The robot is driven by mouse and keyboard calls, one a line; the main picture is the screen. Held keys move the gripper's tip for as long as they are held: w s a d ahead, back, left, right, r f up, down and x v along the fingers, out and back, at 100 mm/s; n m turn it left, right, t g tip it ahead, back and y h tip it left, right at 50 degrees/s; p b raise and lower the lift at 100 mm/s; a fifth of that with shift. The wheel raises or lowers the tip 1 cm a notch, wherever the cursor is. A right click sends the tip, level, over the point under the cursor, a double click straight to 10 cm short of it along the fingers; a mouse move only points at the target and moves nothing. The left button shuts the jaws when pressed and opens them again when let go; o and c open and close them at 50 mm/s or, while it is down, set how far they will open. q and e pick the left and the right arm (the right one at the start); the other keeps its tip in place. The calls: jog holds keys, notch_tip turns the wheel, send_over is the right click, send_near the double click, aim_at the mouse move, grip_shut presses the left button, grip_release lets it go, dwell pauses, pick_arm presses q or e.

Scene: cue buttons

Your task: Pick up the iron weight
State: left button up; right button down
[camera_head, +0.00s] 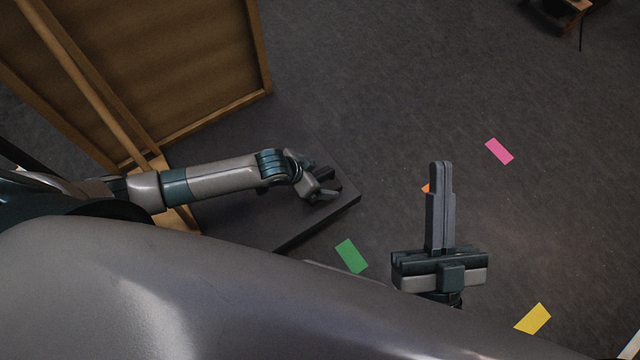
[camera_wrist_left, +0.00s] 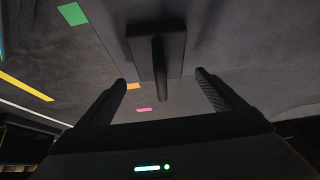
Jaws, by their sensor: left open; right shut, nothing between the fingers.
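The iron weight shows in the left wrist view as a dark block with a rod-like handle (camera_wrist_left: 158,68), on a dark flat surface. My left gripper (camera_head: 326,190) is open over the dark low platform (camera_head: 300,222). In the left wrist view its fingers (camera_wrist_left: 160,80) stand apart on either side of the handle, with gaps visible on both sides. In the head view the weight is mostly hidden by the gripper, and its outline is hard to tell from the dark fingers. My right gripper (camera_head: 440,165) is shut and empty, off to the right over the floor.
Pink (camera_head: 499,151), green (camera_head: 351,256), yellow (camera_head: 533,318) and partly hidden orange (camera_head: 426,188) patches lie on the dark floor. A wooden-framed panel (camera_head: 190,60) stands behind my left arm. The floor at upper centre is clear.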

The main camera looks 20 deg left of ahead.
aim_at(329, 179)
pick_arm(q)
jog(key=b+x, duration=0.1)
jog(key=x, duration=0.2)
jog(key=shift+w+d+f, duration=0.1)
jog(key=shift+f, duration=0.05)
jog(key=shift+w+d+f+b, duration=0.25)
jog(key=shift+f+b, duration=0.1)
jog(key=shift+f, duration=0.1)
pick_arm(e)
jog(key=r+t, duration=0.1)
jog(key=d+r+t, duration=0.1)
jog(key=r, duration=0.1)
jog(key=d+r+t, duration=0.1)
jog(key=shift+w+d+r, duration=0.2)
jog(key=shift+d+r, duration=0.05)
pick_arm(q)
jog(key=shift+c, duration=0.3)
jog(key=c, duration=2.1)
jog(key=shift+w+r, duration=0.2)
jog(key=shift+r, duration=0.05)
